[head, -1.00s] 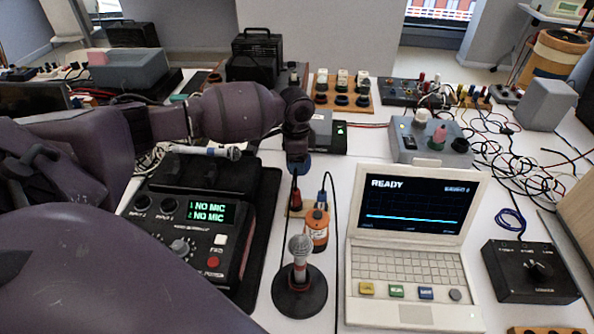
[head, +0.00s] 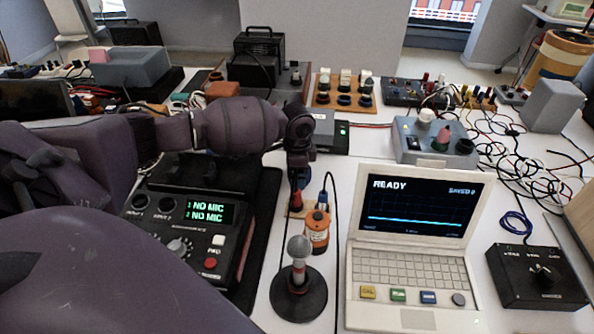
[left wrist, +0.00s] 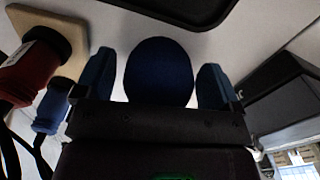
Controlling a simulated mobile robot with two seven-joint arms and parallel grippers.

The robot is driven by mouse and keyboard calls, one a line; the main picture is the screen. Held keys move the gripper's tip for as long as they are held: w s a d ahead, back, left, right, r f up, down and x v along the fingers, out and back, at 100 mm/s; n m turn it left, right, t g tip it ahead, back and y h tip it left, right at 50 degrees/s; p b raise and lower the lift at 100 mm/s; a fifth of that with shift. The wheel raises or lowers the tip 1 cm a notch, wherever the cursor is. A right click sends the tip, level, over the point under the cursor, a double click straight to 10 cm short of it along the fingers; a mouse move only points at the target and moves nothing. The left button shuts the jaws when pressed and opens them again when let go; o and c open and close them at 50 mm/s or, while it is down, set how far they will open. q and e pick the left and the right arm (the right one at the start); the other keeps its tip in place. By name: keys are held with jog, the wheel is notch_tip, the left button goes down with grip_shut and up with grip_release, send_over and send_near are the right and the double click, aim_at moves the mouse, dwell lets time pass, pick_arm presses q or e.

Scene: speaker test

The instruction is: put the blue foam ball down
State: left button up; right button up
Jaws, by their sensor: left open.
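The blue foam ball (left wrist: 160,68) is dark blue and round in the left wrist view, between the two blue fingertips of my left gripper (left wrist: 156,78). The fingers are spread, with a visible gap on the ball's left side and almost none on its right. The ball's lower part is hidden by the gripper body, and I cannot tell what it rests on. In the head view my left gripper (head: 300,168) points down past the mixer's far right corner; I cannot make out the ball there. My right gripper is not in view.
A red connector (left wrist: 28,72) and a blue connector (left wrist: 50,108) stand close beside the left finger, by a tan board (left wrist: 62,28). A microphone on a round stand (head: 299,292), an orange canister (head: 317,232), a laptop (head: 415,262) and the mixer (head: 207,238) are nearer.

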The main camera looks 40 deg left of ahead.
pick_arm(q)
jog(key=shift+r, duration=0.1)
notch_tip(320, 180, up, 11)
jog(key=shift+f+p, duration=0.15)
jog(key=shift+p, duration=1.05)
jog(key=shift+r, duration=0.7)
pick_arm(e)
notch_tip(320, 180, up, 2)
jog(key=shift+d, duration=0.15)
pick_arm(q)
jog(key=shift+r, duration=0.1)
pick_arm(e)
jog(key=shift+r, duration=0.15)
